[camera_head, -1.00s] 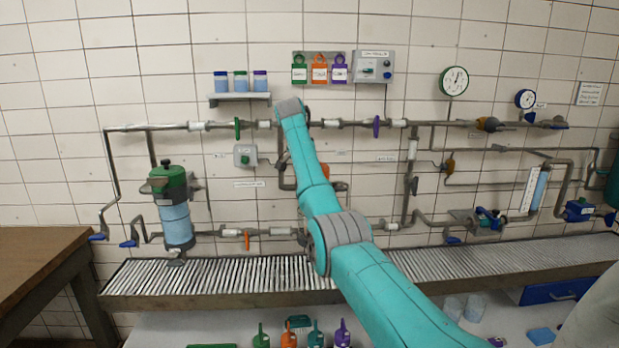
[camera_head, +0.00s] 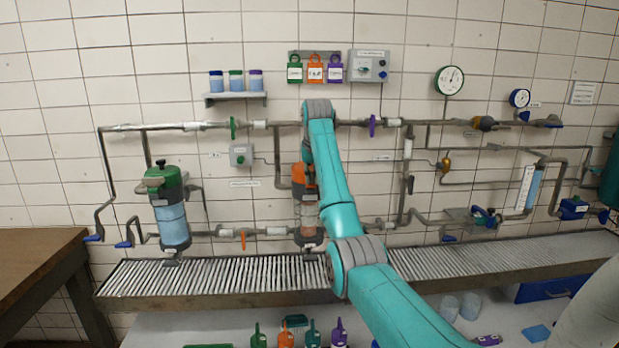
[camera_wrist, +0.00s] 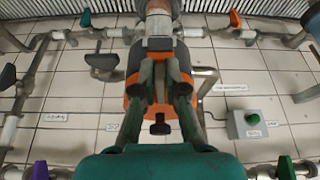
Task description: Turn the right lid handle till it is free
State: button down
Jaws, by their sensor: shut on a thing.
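The right filter housing (camera_head: 302,182) has an orange lid and a clear body, and stands on the lower pipe. My arm covers its right side in the head view. The orange and black lid (camera_wrist: 133,88) shows in the wrist view. My gripper (camera_wrist: 159,66) has its two dark fingers over the lid, with the tips closed on a grey part, apparently the right lid handle (camera_wrist: 158,56). The fingers hide part of the handle, so its exact angle is hard to tell. A black knob (camera_wrist: 160,126) shows between the fingers. The gripper is hidden behind my arm in the head view.
The left housing (camera_head: 172,215) with a green lid stands clear of my arm. Pipes with a green valve handle (camera_head: 233,128) and a purple one (camera_head: 372,126) run beside the arm. A green button box (camera_wrist: 250,122) is near the lid. A slatted grating (camera_head: 210,275) lies below.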

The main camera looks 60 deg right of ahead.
jog(key=shift+s+d+n+t+y, duration=0.15)
jog(key=shift+d+n+y, duration=0.5)
jog(key=shift+n, duration=1.5)
jog(key=shift+s+d+n+t+y, duration=0.1)
jog(key=shift+d+n+t+y, duration=0.15)
jog(key=shift+n+y, duration=1.35)
jog(key=shift+s+d+n+t+y, duration=0.15)
jog(key=shift+d+n, duration=0.3)
jog(key=shift+n, duration=2.3)
jog(key=shift+d+n, duration=0.15)
jog(key=shift+n, duration=0.45)
jog(key=c, duration=1.2)
grip_release()
jog(key=shift+m, duration=0.4)
